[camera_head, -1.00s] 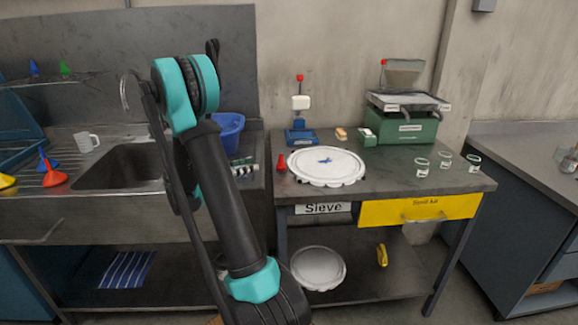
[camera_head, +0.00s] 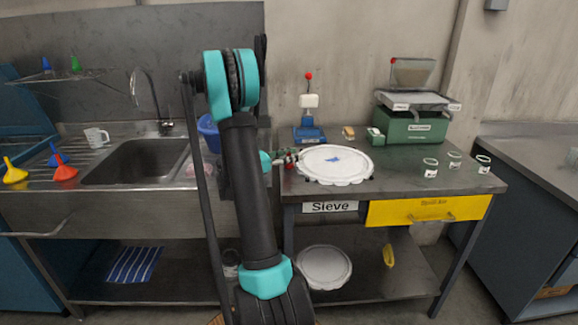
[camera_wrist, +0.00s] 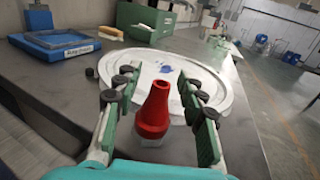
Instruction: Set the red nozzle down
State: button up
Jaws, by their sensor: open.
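The red nozzle (camera_wrist: 153,112) is a cone with a narrow tip. In the wrist view it is upright between the two spread green fingers of my gripper (camera_wrist: 157,90), with a visible gap on each side. In the head view my gripper (camera_head: 284,157) is at the left end of the sieve table (camera_head: 415,178), beside the white round sieve plate (camera_head: 335,176). Only a bit of red shows there among the fingers, and my arm hides part of the area.
A blue press with a red knob (camera_head: 309,132) stands behind the plate. A green scale (camera_head: 412,127) and several small glass jars (camera_head: 430,168) are further right. The sink (camera_head: 135,162) lies left. Bare tabletop shows between plate and jars.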

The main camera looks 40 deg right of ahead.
jog(key=shift+s+d, duration=0.2)
jog(key=shift+d, duration=1.05)
jog(key=shift+c, duration=0.5)
grip_shut()
